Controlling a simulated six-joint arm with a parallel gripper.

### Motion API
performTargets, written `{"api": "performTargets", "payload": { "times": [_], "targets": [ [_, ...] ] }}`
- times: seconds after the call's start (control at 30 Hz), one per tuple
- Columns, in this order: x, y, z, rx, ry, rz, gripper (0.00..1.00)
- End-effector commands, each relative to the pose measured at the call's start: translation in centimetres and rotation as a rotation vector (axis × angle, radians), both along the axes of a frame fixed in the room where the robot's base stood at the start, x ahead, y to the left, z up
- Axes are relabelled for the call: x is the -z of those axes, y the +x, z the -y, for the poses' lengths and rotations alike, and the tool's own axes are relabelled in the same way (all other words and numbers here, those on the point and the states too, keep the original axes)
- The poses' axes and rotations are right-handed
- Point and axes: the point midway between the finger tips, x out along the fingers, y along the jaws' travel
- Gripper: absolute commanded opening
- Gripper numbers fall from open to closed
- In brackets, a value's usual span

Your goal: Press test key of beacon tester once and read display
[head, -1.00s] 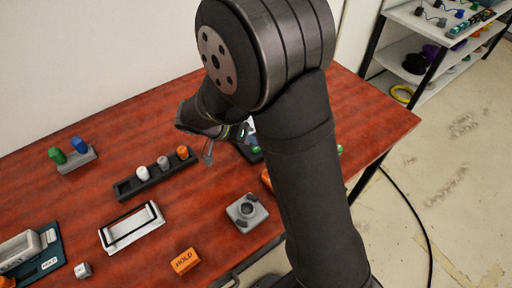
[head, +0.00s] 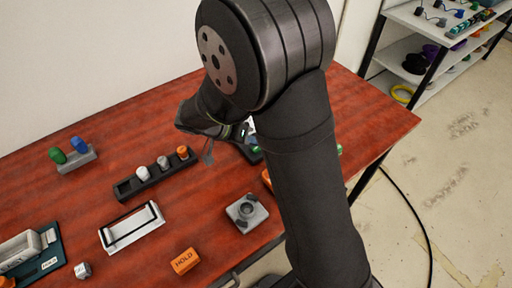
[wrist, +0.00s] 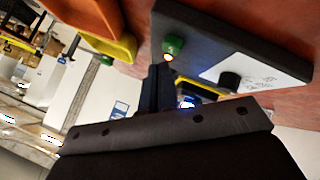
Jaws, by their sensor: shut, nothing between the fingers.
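The likely beacon tester is a dark grey box (wrist: 225,45) in the wrist view. It has a green key (wrist: 173,47), a black knob (wrist: 229,81) and a white label panel (wrist: 255,73). A small bright spot shows at the green key's edge. My gripper (wrist: 162,75) is shut and empty, its tip close to the green key; I cannot tell if they touch. In the head view my gripper (head: 208,154) is beside the tester (head: 246,152), which my arm mostly hides. No display reading is legible in either view.
A dark rack (head: 155,176) with white, grey and orange knobs stands left of my gripper. A grey box with a round top (head: 247,212), an orange HOLD block (head: 185,261) and a white framed tray (head: 132,228) lie nearer. An orange-yellow bin (wrist: 100,40) sits beside the tester.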

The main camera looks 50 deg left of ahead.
Motion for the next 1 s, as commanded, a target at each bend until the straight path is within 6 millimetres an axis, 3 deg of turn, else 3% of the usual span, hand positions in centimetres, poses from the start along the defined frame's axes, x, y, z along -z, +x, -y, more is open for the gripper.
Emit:
{"api": "performTargets", "payload": {
  "times": [1.0],
  "targets": [
    [1.0, 0.0, 0.0, 0.0, 0.0, 0.0, 0.0]
  ]
}}
